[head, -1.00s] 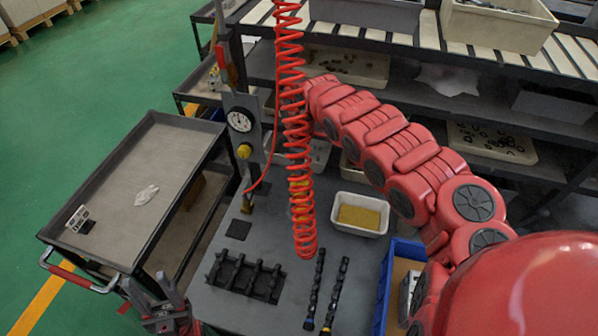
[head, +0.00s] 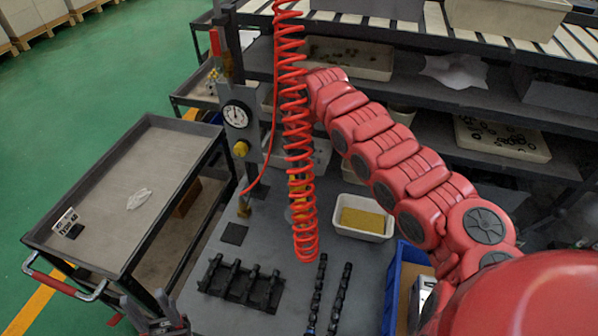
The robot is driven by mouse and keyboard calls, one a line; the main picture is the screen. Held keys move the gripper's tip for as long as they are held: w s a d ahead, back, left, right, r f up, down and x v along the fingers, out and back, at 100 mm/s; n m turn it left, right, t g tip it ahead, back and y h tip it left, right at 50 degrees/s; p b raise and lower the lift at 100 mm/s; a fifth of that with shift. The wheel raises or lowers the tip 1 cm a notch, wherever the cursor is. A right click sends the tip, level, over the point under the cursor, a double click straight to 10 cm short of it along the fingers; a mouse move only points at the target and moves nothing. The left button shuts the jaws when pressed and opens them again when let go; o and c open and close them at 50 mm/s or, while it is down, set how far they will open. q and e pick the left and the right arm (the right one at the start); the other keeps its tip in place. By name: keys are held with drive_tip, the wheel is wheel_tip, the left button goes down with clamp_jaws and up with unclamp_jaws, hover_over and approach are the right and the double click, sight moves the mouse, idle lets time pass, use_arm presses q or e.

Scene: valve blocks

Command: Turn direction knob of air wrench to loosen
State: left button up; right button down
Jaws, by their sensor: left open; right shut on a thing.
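No direction knob can be made out, and I cannot clearly see the air wrench. A red coiled hose (head: 298,130) hangs down over the middle of the workbench, and a yellow part shows between its coils. My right arm reaches in from the right to just behind the upper part of this hose. My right gripper and anything in it are hidden there. My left gripper (head: 147,304) is low at the left, near the bottom edge of the picture. Its fingers are apart and empty, beside the front left of the workbench.
The workbench (head: 205,312) carries a black rack (head: 240,283), two dark shafts (head: 340,297), a white bin with yellow contents (head: 362,218) and a blue crate (head: 392,282). A gauge fixture (head: 237,117) stands behind. A grey cart (head: 115,165) is left. Shelves with bins (head: 505,140) fill the back right.

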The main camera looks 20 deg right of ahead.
idle(0.4)
drive_tip(key=c, duration=0.6)
unclamp_jaws()
drive_tip(key=shift+r, duration=0.15)
drive_tip(key=shift+r+b, duration=0.3)
wheel_tip(320, 180, up, 17)
drive_tip(key=p, duration=0.3)
drive_tip(key=shift+f, duration=0.2)
